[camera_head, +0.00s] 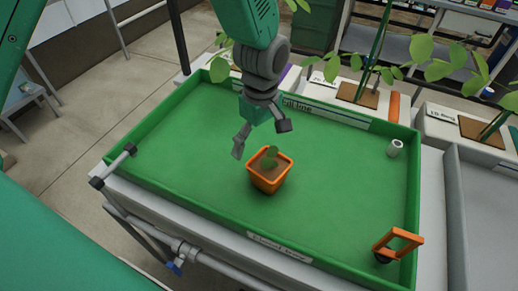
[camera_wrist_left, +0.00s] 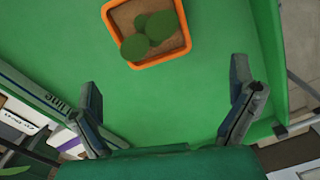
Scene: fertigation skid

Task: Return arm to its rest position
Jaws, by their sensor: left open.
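My left gripper (camera_head: 262,139) reaches down over the green tray (camera_head: 345,232), with its two fingers spread apart and nothing between them. An orange square pot (camera_head: 269,181) with soil and a small green seedling stands upright in the tray, just below and in front of the fingers. In the left wrist view the pot (camera_wrist_left: 146,60) lies beyond the open fingers (camera_wrist_left: 168,112), apart from them. My right gripper is not seen in either view.
Planter boxes with leafy plants (camera_head: 357,94) line the back edge. A grey tray (camera_head: 487,210) adjoins at right. The tray's left part is clear.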

